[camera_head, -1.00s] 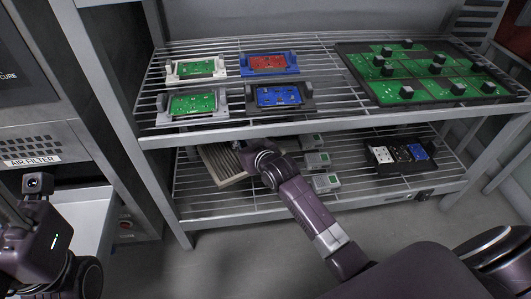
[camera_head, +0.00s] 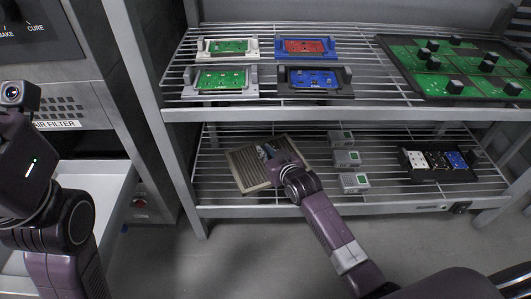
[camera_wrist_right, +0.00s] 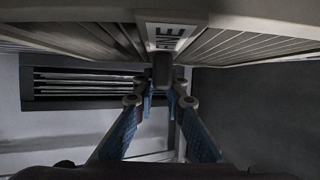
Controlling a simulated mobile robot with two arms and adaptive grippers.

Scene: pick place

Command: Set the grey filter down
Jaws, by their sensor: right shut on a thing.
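The grey filter (camera_head: 244,171) is a flat, pleated panel with a pale frame at the left of the lower wire shelf (camera_head: 400,196). My right gripper (camera_head: 268,153) is at its right part, and my wrist hides some of it. In the right wrist view the filter (camera_wrist_right: 235,42) spans the top, with a labelled centre strip, and the fingers (camera_wrist_right: 161,98) close on a dark knob below that strip. I cannot tell whether the filter touches the shelf wires. My left arm is at the left edge; its fingers do not show.
Several small grey boxes with green tops (camera_head: 346,158) stand right of the filter. A black tray (camera_head: 436,176) of white, black and blue parts is further right. The upper shelf (camera_head: 370,88) holds circuit boards in fixtures and a large green panel (camera_head: 468,70). Bare wire lies between boxes and tray.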

